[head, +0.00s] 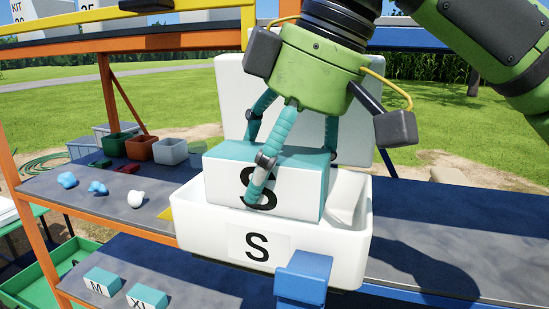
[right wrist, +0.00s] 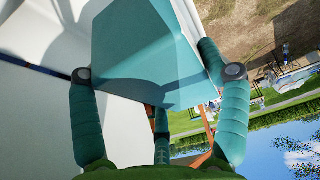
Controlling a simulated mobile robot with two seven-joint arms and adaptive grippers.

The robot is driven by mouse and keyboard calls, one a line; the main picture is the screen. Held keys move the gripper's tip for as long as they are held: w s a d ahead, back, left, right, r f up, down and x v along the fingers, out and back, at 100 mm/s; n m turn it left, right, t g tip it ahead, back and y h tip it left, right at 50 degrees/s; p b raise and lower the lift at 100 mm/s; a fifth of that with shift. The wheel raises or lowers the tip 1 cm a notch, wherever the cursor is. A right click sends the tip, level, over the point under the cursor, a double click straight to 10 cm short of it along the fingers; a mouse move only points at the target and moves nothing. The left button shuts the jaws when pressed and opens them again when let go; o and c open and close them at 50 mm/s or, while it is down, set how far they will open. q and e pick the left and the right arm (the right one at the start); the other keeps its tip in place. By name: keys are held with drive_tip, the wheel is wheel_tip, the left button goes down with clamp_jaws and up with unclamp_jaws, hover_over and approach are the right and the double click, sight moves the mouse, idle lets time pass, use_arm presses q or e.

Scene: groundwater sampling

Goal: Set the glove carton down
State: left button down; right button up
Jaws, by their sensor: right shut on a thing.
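The glove carton (head: 222,185), teal on top and white in front with a black S, is upright inside a white bin (head: 200,232) that also bears an S label. The bin's front wall hides the carton's lower part, so I cannot tell whether it touches the bin floor. My right gripper (head: 290,172) comes from above with its teal fingers closed around the carton. In the right wrist view the carton (right wrist: 145,55) sits between the fingers. My left gripper is not in view.
A white panel (head: 232,95) stands behind the bin. Crumpled blue (head: 67,180) and white (head: 136,199) pieces lie on the shelf at left, near small coloured bins (head: 139,147). Cartons marked M (head: 103,281) and XL (head: 147,297) are on the lower shelf. The dark shelf at right (head: 450,245) is clear.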

drive_tip(key=shift+w+d+f, duration=0.1)
drive_tip(key=shift+f, duration=0.4)
drive_tip(key=o, duration=1.2)
drive_tip(key=shift+r, duration=0.55)
drive_tip(key=v, duration=1)
drive_tip(key=shift+r, duration=0.15)
drive_tip(key=shift+v, duration=0.9)
